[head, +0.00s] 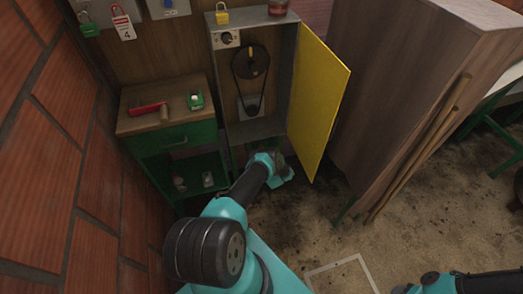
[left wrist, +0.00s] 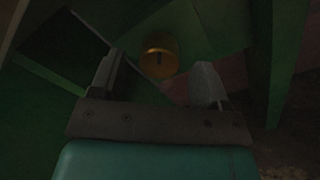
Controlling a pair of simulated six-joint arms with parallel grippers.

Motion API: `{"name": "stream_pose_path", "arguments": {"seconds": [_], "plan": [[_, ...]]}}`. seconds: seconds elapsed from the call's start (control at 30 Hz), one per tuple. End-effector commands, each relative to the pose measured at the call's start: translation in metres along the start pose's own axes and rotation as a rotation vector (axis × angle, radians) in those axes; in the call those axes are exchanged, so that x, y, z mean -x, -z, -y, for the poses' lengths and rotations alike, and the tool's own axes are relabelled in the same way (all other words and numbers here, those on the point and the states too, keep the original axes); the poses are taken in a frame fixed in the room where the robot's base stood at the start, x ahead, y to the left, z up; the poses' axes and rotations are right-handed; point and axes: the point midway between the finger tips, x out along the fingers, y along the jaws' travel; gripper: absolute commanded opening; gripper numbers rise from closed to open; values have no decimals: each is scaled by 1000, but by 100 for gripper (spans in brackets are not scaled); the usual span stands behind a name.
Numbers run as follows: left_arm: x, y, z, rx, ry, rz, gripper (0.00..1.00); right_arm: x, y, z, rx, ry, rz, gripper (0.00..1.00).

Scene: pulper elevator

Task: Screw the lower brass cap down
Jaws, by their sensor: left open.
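The lower brass cap (left wrist: 160,56) shows in the left wrist view as a round, dull yellow cap with a small dark mark on its face, against dark green surfaces. My left gripper (left wrist: 158,80) is open, with its two grey fingers apart. The cap appears between and slightly beyond the fingertips; I cannot tell whether they touch it. In the head view my left wrist (head: 272,168) is low beneath the open cabinet, and the fingertips and cap are hidden there. My right gripper is out of view; only part of my right arm shows at bottom right.
The grey cabinet (head: 218,85) holds a belt and pulleys (head: 251,62). Its yellow door (head: 318,95) stands open to the right. A green bench (head: 165,112) with a red tool (head: 148,108) is at left. A brown wooden cabinet (head: 400,80) stands at right.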

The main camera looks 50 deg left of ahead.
Motion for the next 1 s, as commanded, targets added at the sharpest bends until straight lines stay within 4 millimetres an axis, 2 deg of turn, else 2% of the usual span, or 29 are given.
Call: {"name": "stream_pose_path", "arguments": {"seconds": [0.1, 0.33, 0.73, 0.77, 1.0], "plan": [[-14, 0, 0, 1, -1, 1, 70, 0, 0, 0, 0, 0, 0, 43], [-32, 0, 0, 1, -1, 1, 70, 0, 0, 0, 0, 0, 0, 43], [-37, 0, 0, 0, 0, 0, 70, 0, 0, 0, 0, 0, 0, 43], [-37, 0, 0, 0, 1, 0, 69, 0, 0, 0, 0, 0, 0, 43], [-37, 0, 0, 0, 0, 0, 46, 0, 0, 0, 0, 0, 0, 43]]}}
